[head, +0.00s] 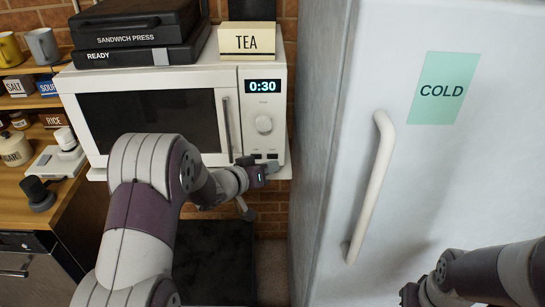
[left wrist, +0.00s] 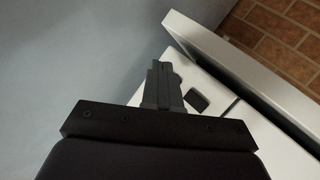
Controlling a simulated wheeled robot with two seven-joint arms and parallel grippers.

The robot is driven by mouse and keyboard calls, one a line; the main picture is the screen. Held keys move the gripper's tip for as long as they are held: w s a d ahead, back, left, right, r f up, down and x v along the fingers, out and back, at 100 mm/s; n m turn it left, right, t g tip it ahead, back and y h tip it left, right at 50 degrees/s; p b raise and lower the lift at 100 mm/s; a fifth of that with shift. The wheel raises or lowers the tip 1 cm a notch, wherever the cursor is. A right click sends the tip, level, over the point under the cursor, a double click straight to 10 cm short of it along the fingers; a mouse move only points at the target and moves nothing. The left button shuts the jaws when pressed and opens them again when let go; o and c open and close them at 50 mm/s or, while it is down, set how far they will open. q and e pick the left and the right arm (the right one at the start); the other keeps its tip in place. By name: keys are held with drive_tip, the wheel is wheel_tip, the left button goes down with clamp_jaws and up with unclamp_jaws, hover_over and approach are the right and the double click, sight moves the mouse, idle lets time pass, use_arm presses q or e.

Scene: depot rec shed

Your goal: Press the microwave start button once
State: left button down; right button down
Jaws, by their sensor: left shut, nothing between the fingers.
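The white microwave (head: 232,76) stands against the brick wall with its door shut and its display (head: 262,86) reading 0:30. Two small dark buttons (head: 257,156) sit side by side under its dial (head: 263,124); their labels are too small to read. My left gripper (head: 273,166) is shut and empty, close to the lower right corner of the panel. In the left wrist view the closed fingers (left wrist: 160,68) point at the white panel, and one dark button (left wrist: 197,101) shows just right of them. I cannot tell whether the fingertips touch the panel. My right gripper (head: 410,293) is partly in view at lower right.
The microwave's door handle (head: 227,127) stands out left of the buttons. A fridge (head: 455,190) with a long handle (head: 370,190) stands close on the right. A TEA box (head: 247,40) and a sandwich press (head: 130,25) sit on top. Shelves and a counter (head: 65,195) are at left.

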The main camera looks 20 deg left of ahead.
use_arm(q)
drive_tip(key=shift+w+r, duration=0.1)
idle(0.5)
drive_tip(key=shift+w+a+p, duration=0.1)
drive_tip(key=shift+w+p, duration=0.2)
drive_tip(key=shift+p, duration=0.05)
